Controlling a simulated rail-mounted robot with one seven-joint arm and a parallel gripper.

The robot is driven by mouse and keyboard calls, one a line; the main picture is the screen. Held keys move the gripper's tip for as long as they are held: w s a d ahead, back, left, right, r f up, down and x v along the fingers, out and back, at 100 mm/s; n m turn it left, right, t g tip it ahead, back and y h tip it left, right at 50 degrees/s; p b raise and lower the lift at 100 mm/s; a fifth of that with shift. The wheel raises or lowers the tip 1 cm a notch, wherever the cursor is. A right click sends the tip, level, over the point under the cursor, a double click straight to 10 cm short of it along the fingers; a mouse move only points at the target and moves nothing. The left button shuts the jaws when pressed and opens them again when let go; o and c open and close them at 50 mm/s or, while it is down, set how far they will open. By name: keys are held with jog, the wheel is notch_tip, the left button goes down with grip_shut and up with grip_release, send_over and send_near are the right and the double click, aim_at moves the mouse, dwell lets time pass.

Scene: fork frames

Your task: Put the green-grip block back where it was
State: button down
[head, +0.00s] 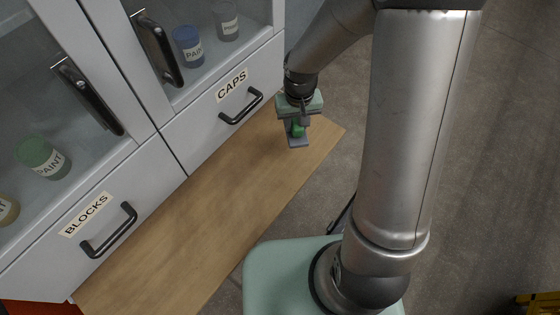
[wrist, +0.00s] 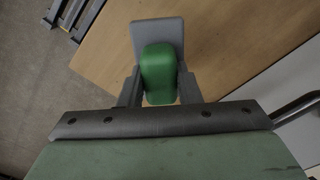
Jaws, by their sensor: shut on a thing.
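My gripper (wrist: 160,90) is shut on the green grip of the green-grip block (wrist: 159,66). The block has a grey body with a rounded green grip. In the head view the block (head: 297,140) hangs below my gripper (head: 298,122) over the right end of the wooden board. I cannot tell whether the block touches the wood. The drawer labelled BLOCKS (head: 70,245) is shut at the lower left. The drawer labelled CAPS (head: 212,118) is shut, to the left of my gripper.
The wooden board (head: 190,235) runs along the front of the white cabinet and is bare. Glass doors above the drawers show jars, including a green PAINT jar (head: 38,155) and a blue one (head: 187,45). A yellow object (head: 540,303) stands at the lower right on the floor.

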jog(key=s+a+r+n, duration=0.25)
jog(key=s+a, duration=0.25)
jog(key=s, duration=0.4)
jog(key=s+a+r+n, duration=0.1)
jog(key=s+a+r, duration=0.35)
jog(key=s, duration=0.55)
jog(key=w+d+f+p, duration=0.1)
jog(key=w+f+p, duration=0.1)
jog(key=w+f, duration=0.1)
jog(key=w+d+f+p, duration=0.1)
jog(key=w+f+p, duration=0.1)
jog(key=w, duration=0.3)
jog(key=w+d+f+p, duration=0.2)
jog(key=w+f, duration=0.2)
jog(key=shift+w+f, duration=0.15)
jog(key=shift+w, duration=0.2)
jog(key=shift+w+d+f, duration=0.2)
jog(key=shift+w+f, duration=0.1)
jog(key=shift+f, duration=0.1)
notch_tip(320, 180, down, 3)
jog(key=shift+w+f, duration=0.1)
jog(key=shift+f, duration=0.1)
